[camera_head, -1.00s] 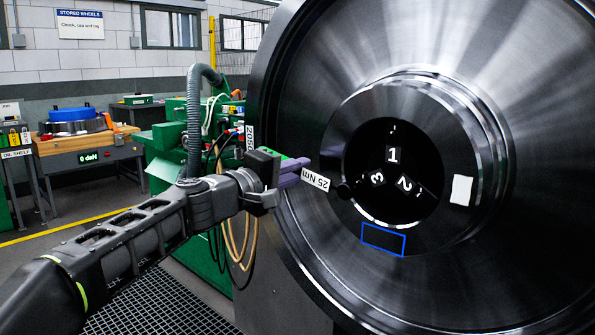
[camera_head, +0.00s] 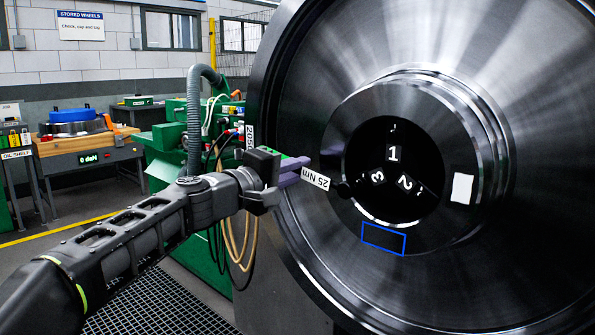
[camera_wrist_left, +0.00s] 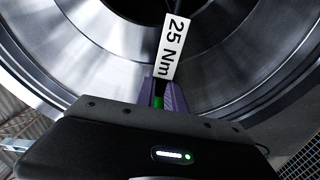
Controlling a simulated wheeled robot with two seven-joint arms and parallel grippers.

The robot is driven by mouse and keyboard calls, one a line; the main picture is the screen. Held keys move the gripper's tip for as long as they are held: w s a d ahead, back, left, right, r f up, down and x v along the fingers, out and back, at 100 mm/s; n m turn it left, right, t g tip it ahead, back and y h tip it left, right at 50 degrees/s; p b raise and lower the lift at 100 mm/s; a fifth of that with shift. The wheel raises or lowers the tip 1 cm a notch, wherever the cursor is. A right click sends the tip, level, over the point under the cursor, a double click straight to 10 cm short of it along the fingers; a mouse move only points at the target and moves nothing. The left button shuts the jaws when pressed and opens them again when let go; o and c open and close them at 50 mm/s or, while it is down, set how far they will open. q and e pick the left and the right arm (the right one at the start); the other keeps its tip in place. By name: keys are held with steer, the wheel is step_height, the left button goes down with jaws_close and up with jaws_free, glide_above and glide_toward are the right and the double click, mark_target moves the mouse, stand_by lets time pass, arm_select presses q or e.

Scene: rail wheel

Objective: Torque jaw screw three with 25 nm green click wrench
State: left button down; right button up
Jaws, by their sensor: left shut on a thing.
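My left gripper (camera_head: 284,172) is shut on the green click wrench, whose white label (camera_head: 315,178) reads 25 Nm. The wrench points right, and its dark head (camera_head: 345,190) is at the left edge of the hub opening, near the jaw marked 3 (camera_head: 377,177). I cannot tell whether the head touches a screw. Jaws marked 1 (camera_head: 393,154) and 2 (camera_head: 405,182) are inside the dark opening. In the left wrist view the label (camera_wrist_left: 174,46) stands above the purple fingers (camera_wrist_left: 163,95), with a bit of green between them. My right gripper is not in view.
The large steel wheel (camera_head: 520,230) fills the right side. A blue outlined rectangle (camera_head: 384,238) and a white patch (camera_head: 461,189) are on its hub. A green machine (camera_head: 170,165) with hoses stands behind my left arm. A bench (camera_head: 90,145) with a 0 daN display is at far left.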

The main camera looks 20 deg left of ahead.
arm_select(q)
steer(key=shift+w+d, duration=0.3)
steer(key=shift+w, duration=0.35)
stand_by(0.6)
steer(key=shift+s+d+r+m, duration=0.1)
steer(key=shift+d+r+m, duration=0.05)
steer(key=shift+r+m, duration=0.45)
steer(key=shift+s+d+r+m, duration=0.1)
steer(key=shift+r+m, duration=0.45)
steer(key=shift+m, duration=0.05)
steer(key=shift+s+d+r+m, duration=0.1)
steer(key=shift+d+r+m, duration=0.15)
steer(key=shift+r+m, duration=0.3)
steer(key=shift+s+d+r+m, duration=0.1)
steer(key=shift+d+r+m, duration=0.15)
steer(key=shift+r+m, duration=0.3)
steer(key=shift+f, duration=0.1)
